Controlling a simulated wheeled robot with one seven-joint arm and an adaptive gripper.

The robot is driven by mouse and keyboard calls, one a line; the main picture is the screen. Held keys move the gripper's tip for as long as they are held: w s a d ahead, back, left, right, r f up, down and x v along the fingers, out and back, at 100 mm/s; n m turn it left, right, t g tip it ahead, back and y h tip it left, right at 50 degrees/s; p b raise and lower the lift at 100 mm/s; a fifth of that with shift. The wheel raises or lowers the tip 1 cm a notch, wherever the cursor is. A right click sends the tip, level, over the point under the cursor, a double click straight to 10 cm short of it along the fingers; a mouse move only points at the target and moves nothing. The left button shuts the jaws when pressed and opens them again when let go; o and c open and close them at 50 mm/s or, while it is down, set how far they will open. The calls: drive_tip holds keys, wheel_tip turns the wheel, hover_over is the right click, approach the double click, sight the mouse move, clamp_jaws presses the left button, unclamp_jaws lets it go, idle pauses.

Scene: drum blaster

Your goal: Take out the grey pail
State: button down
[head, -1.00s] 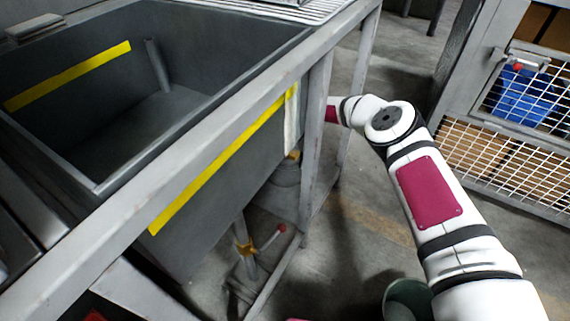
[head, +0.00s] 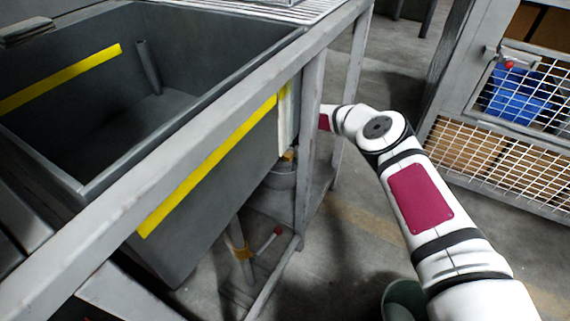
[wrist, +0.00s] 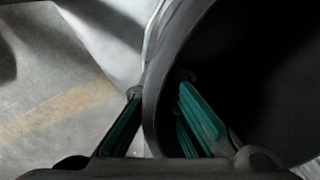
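The grey pail (head: 281,178) stands on the low shelf under the sink unit in the head view, partly hidden by the frame's leg and the sink. In the wrist view its dark round body (wrist: 155,90) fills the right side, with its rim edge-on and a thin wire handle along it. My gripper (wrist: 160,92) has teal finger pads on both sides of the pail's wall, one outside at left and one inside at right. The fingers look apart, with a gap around the wall. In the head view my gripper is hidden behind the frame's leg.
The metal frame (head: 309,140) of the sink has upright legs close to my arm. The deep grey sink (head: 215,90) is above the shelf. A dark green bin (head: 402,298) stands at the bottom. A mesh cage (head: 490,160) is at the right. Open floor lies between.

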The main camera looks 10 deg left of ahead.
wheel_tip(320, 180, up, 10)
drive_tip(key=p, duration=0.4)
drive_tip(key=shift+r, duration=0.1)
